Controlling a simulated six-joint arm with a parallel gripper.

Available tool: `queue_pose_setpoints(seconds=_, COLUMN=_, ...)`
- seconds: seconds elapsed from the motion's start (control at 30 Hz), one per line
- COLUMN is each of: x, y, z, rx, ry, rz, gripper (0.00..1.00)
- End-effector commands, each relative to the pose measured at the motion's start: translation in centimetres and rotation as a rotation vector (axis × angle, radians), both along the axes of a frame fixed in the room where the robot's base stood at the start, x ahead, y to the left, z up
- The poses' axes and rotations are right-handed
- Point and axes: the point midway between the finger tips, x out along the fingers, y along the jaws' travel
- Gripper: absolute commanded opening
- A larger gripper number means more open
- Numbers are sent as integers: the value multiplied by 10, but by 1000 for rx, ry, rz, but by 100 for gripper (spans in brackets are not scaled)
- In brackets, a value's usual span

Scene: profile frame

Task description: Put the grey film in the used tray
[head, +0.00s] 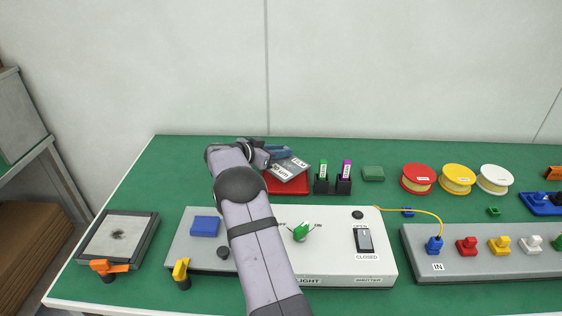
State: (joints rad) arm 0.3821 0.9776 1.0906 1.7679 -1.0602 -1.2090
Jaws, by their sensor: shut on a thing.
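The grey film (287,169) is a flat grey piece with a white printed label. It is tilted in the picture and overlaps the red tray (287,189) at the back of the green table. I cannot tell whether the film touches the tray. My gripper (278,155) is shut on the film at its upper left side. My arm hides the left part of the tray, and no writing on the tray shows.
A dark holder (332,187) with green and magenta sticks stands just right of the tray. A light-coloured control box (330,262) with a green knob lies in front. A framed plate (118,236) is at left. Red, yellow and white spools (457,179) are at right.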

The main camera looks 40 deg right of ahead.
Motion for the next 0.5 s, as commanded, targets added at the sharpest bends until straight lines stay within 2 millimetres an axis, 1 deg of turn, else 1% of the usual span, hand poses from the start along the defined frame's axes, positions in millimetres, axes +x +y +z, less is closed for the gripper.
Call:
queue_pose_setpoints(seconds=0.17, x=0, y=0, z=-4, rx=0, ry=1, rz=0, gripper=0)
queue_pose_setpoints(seconds=0.4, x=0, y=0, z=-31, rx=1, ry=1, rz=-1, gripper=0)
queue_pose_setpoints(seconds=0.5, x=0, y=0, z=-37, rx=-1, ry=0, rz=0, gripper=0)
